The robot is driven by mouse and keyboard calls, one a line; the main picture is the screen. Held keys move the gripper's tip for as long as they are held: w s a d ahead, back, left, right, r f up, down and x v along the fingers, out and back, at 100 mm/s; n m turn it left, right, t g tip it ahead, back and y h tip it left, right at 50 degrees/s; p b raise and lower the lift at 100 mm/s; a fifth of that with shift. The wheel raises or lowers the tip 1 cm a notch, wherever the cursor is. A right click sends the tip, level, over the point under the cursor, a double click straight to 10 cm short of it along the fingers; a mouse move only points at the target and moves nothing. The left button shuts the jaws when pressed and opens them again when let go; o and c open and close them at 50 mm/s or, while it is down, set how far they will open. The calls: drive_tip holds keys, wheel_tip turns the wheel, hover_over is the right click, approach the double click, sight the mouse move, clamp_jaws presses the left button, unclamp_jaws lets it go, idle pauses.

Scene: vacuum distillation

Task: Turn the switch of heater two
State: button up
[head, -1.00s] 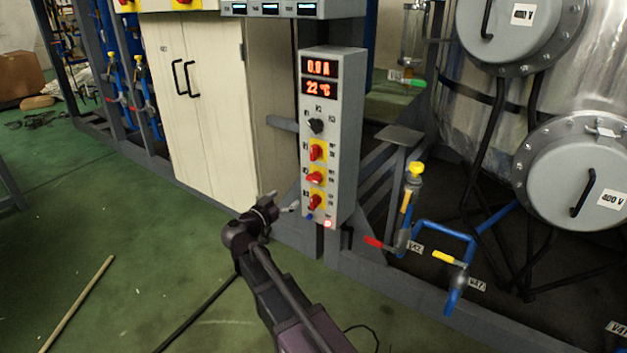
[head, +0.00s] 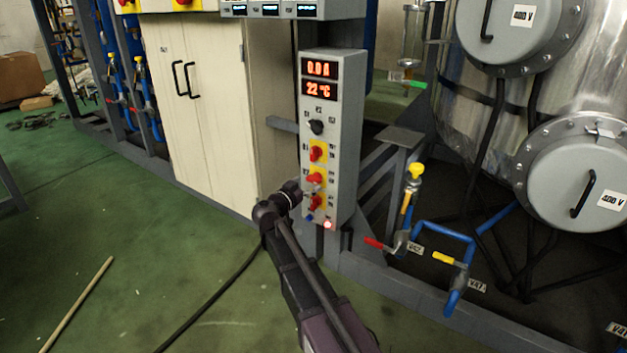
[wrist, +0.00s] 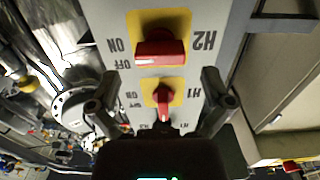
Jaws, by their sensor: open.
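The heater two switch is a red knob on a yellow plate marked H2 (wrist: 160,48), with ON and OFF printed beside it. Its handle lies crosswise in the wrist view. It is the middle red knob (head: 314,178) in the head view. The H1 switch (wrist: 162,97) has its handle lengthwise and is nearer the middle of the wrist picture. My gripper (wrist: 160,88) is open, with one finger on each side of the panel column in that view. In the head view my gripper (head: 296,192) is at the panel's lower left, and its fingertips are hard to make out. I cannot tell any contact.
The grey control panel (head: 346,130) shows red readouts, a black knob (head: 316,127) and a lit button (head: 328,225). A cream cabinet (head: 205,100) stands left. Blue pipes with valves (head: 440,230) and a steel vessel (head: 465,110) are at right.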

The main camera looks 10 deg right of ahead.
sight(312, 180)
drive_tip(key=shift+x, duration=1.65)
drive_tip(key=c, duration=1.1)
